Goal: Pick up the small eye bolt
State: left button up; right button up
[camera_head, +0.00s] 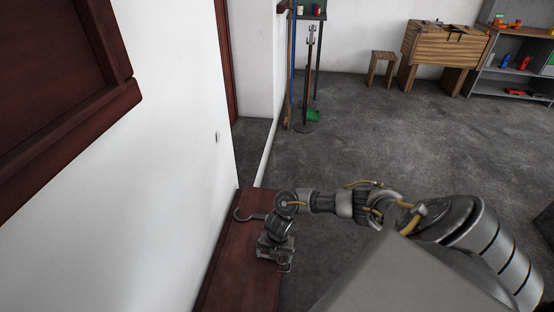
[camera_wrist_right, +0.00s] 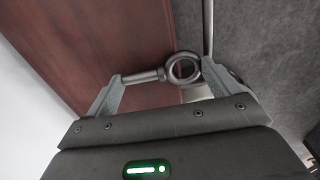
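The small eye bolt (camera_wrist_right: 145,77) is grey metal with a round eye and a straight shank. In the right wrist view it lies between the fingertips of my right gripper (camera_wrist_right: 162,72), over the dark red-brown wooden surface. The fingers are wide apart, one near the shank end and one beside the eye; I cannot tell whether they touch it. In the head view my right gripper (camera_head: 276,262) is low over the wooden top, and the eye bolt cannot be made out there. My left gripper is not in view.
Open grey floor (camera_head: 370,130) lies to the right. A wooden workbench (camera_head: 440,48) and stool stand far back.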

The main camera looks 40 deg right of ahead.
jog(key=shift+c, duration=1.1)
jog(key=shift+r, duration=0.1)
jog(key=shift+r, duration=0.5)
notch_tip(320, 180, up, 2)
jog(key=shift+w+r+p, duration=0.1)
jog(key=shift+r+p, duration=0.1)
jog(key=shift+p, duration=0.35)
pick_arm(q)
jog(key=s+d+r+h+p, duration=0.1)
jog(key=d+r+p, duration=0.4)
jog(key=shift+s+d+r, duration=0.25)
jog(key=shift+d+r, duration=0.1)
pick_arm(e)
jog(key=s+a+r, duration=0.9)
jog(key=s, duration=0.1)
jog(key=shift+s+a+r, duration=0.2)
jog(key=shift+s, duration=0.1)
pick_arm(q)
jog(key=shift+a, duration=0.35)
